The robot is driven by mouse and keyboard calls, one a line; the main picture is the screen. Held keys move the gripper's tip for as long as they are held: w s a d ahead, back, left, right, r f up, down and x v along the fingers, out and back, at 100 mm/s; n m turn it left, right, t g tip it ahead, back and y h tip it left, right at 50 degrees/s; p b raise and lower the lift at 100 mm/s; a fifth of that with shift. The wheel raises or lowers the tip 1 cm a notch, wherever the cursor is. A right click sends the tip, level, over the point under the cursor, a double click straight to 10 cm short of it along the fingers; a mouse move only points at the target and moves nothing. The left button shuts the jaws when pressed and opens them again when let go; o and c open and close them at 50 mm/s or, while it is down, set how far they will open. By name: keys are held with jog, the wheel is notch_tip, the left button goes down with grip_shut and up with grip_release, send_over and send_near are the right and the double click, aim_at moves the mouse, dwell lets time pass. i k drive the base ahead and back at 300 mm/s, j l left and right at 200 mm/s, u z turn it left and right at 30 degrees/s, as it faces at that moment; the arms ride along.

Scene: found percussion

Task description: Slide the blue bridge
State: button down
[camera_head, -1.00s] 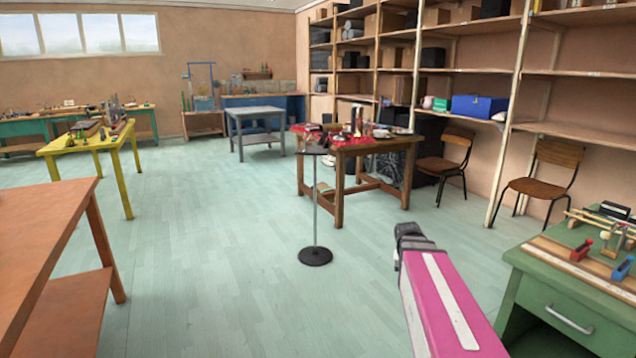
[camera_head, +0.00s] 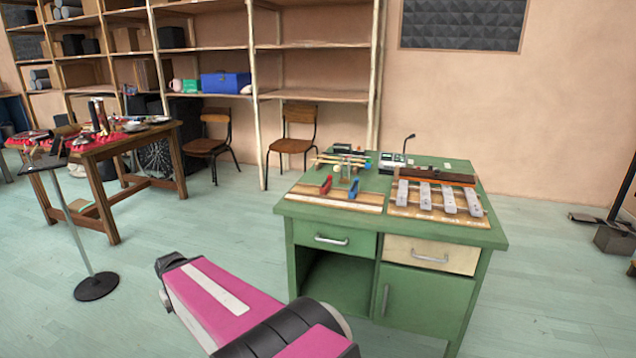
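The blue bridge (camera_head: 353,189) is a small blue block standing on a pale wooden board (camera_head: 340,201) on top of the green desk (camera_head: 490,238). A similar small red block (camera_head: 326,186) stands to its left on the same board, apart from it. Thin strings or lines on the board are too small to make out. My pink arm reaches in from the bottom, left of and in front of the desk, well away from the blue bridge. A dark part ends the visible arm, and no gripper fingers can be made out.
A bar instrument with grey metal bars (camera_head: 448,198) sits right of the board. Sticks and a small device (camera_head: 393,161) lie behind. A thin black stand (camera_head: 96,286) and a cluttered wooden table (camera_head: 110,146) are at left. Floor before the desk is clear.

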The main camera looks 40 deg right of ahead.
aim_at(352, 192)
jog(key=z, duration=1.75)
